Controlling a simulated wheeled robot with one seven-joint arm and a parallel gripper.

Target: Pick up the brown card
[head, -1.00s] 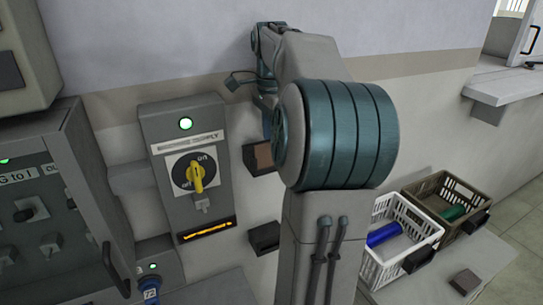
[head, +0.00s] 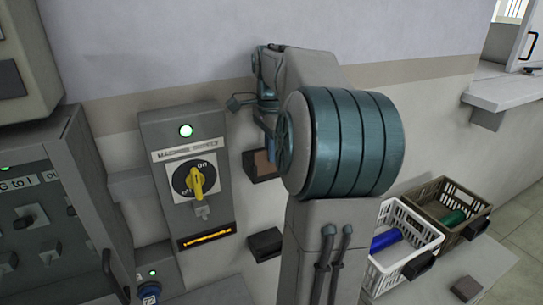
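A flat brown piece, which looks like the brown card (head: 263,162), sits in a dark wall pocket (head: 251,178) to the right of the machine supply box. My gripper (head: 270,140) hangs by the wall just above that pocket, at the end of my arm. Its fingers are mostly hidden behind my large teal arm joint. I cannot tell whether they are open or shut, or whether they touch the brown piece.
The supply box (head: 186,130) has a green lamp and a yellow knob (head: 196,182). A second dark pocket (head: 265,243) is lower on the wall. At right, a white crate (head: 405,265) holds a blue spool, a brown crate (head: 432,192) a green one. A small brown block (head: 466,288) lies near them.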

